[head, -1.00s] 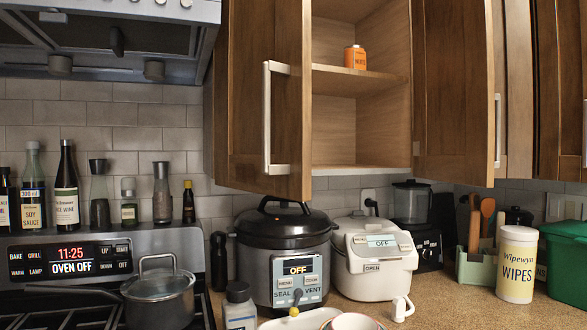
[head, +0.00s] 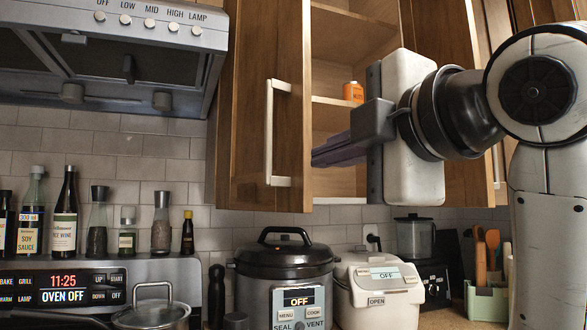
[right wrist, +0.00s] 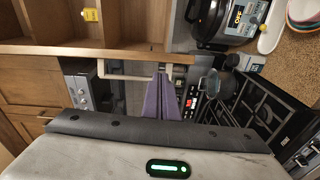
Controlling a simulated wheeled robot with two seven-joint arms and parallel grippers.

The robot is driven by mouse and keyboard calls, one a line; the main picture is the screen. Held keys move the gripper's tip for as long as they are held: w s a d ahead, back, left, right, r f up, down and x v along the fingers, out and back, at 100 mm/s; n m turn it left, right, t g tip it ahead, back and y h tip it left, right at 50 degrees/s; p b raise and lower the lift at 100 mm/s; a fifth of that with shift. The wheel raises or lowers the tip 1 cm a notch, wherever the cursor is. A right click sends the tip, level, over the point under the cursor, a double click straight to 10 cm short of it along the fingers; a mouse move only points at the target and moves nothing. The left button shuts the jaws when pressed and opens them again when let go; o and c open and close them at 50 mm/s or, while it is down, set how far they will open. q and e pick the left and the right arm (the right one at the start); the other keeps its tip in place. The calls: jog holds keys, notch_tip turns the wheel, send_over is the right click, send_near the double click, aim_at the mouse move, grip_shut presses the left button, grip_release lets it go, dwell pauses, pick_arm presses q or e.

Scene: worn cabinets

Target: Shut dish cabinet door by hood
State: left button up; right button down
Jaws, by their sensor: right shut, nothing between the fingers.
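The wooden dish cabinet door (head: 243,130) beside the hood (head: 110,50) stands open, showing shelves behind it. Its pale bar handle (head: 270,135) faces left. My right gripper (head: 316,158) is shut and empty, its purple fingers pointing left across the cabinet opening. The fingertips are close to the door's free edge; I cannot tell whether they touch. In the right wrist view the fingers (right wrist: 163,97) overlap the handle (right wrist: 125,73) area near the wooden door (right wrist: 120,54). My left gripper is not in view.
An orange bottle (head: 353,92) stands on a cabinet shelf. Below are a pressure cooker (head: 285,255), a white rice cooker (head: 378,290) and a blender (head: 414,236). Several bottles (head: 64,215) line the stove back. Another cabinet door (head: 450,50) is behind my right arm.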

aim_at(295, 148)
jog(key=shift+n, duration=0.4)
jog(key=w+a, duration=0.1)
jog(key=w, duration=0.1)
jog(key=w+a+r+p, duration=0.1)
jog(key=w, duration=0.1)
jog(key=w+a+r, duration=0.1)
jog(key=w+a, duration=0.1)
jog(key=w, duration=0.1)
jog(key=shift+r+p, duration=0.1)
jog(key=shift+p, duration=0.2)
jog(key=shift+w, duration=0.25)
jog(key=shift+d, duration=0.1)
